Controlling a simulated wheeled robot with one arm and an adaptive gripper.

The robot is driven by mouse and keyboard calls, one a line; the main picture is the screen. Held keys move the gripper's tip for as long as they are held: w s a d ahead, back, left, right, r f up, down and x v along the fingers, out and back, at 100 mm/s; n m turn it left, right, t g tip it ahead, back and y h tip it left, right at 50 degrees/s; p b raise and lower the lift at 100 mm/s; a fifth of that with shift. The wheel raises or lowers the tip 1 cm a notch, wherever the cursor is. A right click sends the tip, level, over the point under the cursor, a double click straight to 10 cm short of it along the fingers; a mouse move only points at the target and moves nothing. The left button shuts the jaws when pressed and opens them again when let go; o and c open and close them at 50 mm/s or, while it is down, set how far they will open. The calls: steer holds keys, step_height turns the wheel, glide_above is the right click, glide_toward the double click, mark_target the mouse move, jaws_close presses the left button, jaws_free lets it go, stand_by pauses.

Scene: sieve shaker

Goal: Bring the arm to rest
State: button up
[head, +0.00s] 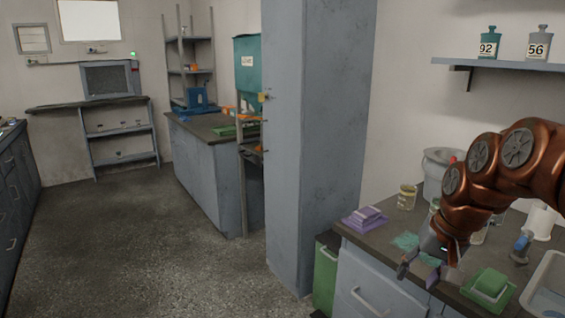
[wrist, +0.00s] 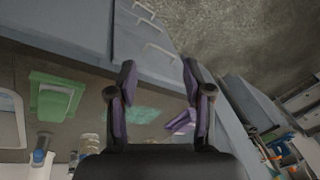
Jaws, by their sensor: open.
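My gripper (head: 418,277) is at the end of my copper-coloured arm, at the right of the head view, by the front edge of the dark countertop (head: 372,243). In the wrist view, my gripper (wrist: 160,75) shows two dark fingers with purple inner pads. They are spread apart with nothing between them. My arm is bent and hides part of the counter behind it.
A green block-shaped item (head: 489,284) is on the counter right of my gripper. A teal cloth-like patch (head: 405,241), a purple stack (head: 365,217) and a beaker (head: 407,197) are on its left. The floor (head: 120,225) is clear.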

steer(key=s+a+f+n+g+h, duration=0.1)
steer(key=s+a+f+g, duration=0.2)
steer(key=s, duration=0.5)
steer(key=s+a+f+n, duration=0.1)
steer(key=s+a+f, duration=0.3)
steer(key=s, duration=0.5)
steer(key=s+a+f+n+g+h, duration=0.1)
steer(key=s+f+n+g, duration=0.1)
steer(key=s+f, duration=0.5)
step_height(320, 180, up, 22)
steer(key=s+p, duration=0.1)
steer(key=p, duration=1.8)
steer(key=shift+s+a+f+t, duration=0.15)
steer(key=shift+s+f+t, duration=0.1)
steer(key=shift+s+t, duration=0.15)
steer(key=shift+c, duration=0.2)
steer(key=shift+c, duration=0.7)
steer(key=shift+m, duration=0.3)
